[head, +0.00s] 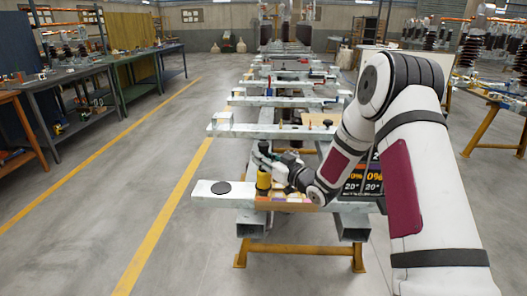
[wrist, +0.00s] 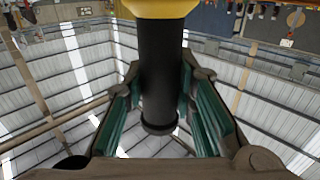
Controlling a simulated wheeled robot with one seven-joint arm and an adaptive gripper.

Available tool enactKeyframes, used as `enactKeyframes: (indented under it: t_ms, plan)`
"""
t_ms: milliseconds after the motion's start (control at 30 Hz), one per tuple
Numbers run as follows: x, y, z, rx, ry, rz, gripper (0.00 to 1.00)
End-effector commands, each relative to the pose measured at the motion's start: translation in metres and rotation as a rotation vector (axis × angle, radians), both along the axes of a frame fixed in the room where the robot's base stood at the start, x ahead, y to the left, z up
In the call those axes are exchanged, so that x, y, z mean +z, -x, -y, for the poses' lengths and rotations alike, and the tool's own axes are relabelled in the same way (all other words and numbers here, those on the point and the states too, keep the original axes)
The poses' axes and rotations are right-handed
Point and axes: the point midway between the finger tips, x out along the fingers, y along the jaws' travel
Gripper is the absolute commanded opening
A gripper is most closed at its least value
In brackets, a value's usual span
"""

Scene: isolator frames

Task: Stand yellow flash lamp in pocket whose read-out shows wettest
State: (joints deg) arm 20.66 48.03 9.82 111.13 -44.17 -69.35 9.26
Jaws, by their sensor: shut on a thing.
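The yellow flash lamp (head: 263,181) is at the near steel beam in the head view, its yellow part low and a dark part above it. In the wrist view its black barrel (wrist: 160,75) runs between the teal finger pads of my gripper (wrist: 165,105), with the yellow part (wrist: 160,8) at the top edge. My gripper (head: 266,158) is shut on the lamp. Black read-out panels (head: 374,178) stand right of it; they show "0%" and "20°" endings, with leading digits hidden behind my arm. I cannot make out the pockets or whether the lamp touches anything below.
A flat black disc (head: 221,188) lies on the near beam's left end (head: 204,196). Small orange and pale pieces (head: 290,196) lie right of the lamp. More beams stand behind. A workbench (head: 80,75) is at left; the floor (head: 110,180) between is clear.

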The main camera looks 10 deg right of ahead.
Motion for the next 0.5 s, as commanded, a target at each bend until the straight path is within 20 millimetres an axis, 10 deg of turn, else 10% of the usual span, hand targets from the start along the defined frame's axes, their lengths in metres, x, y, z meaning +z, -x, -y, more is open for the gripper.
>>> enactKeyframes:
  t_ms: [400, 433, 500]
  plan:
    - [-0.0017, -0.001, -0.0003, 0.001, -0.001, 0.01, 0.0]
    - [-0.0052, -0.0001, 0.0, 0.0, 0.0, 0.002, 0.27]
    - [-0.0046, 0.0001, -0.0001, 0.0, 0.001, 0.003, 0.42]
